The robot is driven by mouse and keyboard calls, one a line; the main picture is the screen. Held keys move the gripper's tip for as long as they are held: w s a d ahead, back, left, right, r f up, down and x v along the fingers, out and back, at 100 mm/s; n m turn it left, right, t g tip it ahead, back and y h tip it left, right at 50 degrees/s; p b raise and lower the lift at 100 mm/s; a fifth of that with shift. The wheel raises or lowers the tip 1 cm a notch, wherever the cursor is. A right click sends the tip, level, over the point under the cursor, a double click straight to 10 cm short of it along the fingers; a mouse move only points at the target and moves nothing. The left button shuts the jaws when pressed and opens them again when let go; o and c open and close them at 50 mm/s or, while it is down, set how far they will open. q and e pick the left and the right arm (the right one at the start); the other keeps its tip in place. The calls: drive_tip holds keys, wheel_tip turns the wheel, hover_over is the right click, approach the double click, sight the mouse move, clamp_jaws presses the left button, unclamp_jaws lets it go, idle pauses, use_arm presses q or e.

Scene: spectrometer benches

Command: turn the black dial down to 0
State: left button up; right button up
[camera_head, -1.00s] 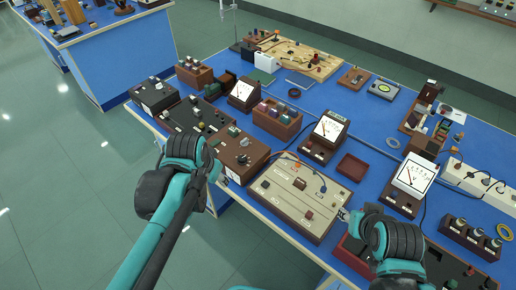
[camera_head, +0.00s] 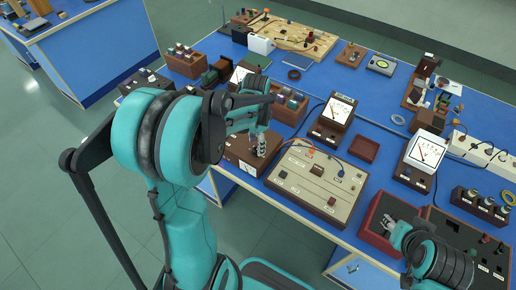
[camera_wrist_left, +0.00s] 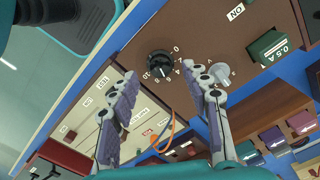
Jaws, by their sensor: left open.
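The black dial (camera_wrist_left: 159,65) shows in the left wrist view, on the top of a brown wooden box with a printed number scale around it; 0 is at its upper right. I cannot read its setting surely. The box (camera_head: 236,153) stands at the bench's near edge in the head view, where my arm and gripper hide the dial. My left gripper (camera_wrist_left: 165,84) is open, its fingers pointing at the box top on either side of the dial, seemingly apart from it. It also shows in the head view (camera_head: 260,146). My right gripper (camera_head: 390,222) is over a red tray; its jaws are unclear.
A green block marked 0.5A (camera_wrist_left: 272,46) and a pale knob (camera_wrist_left: 218,73) sit on the same box. A beige panel (camera_head: 312,188) with orange leads lies to its right. Meters, including one white-faced meter (camera_head: 424,152), stand farther back. An empty red tray (camera_head: 364,150) lies behind the panel.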

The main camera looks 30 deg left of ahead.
sight(256, 151)
use_arm(q)
drive_tip(key=shift+f+b, duration=0.3)
drive_tip(key=shift+f, duration=1.15)
drive_tip(key=shift+a, duration=0.1)
clamp_jaws()
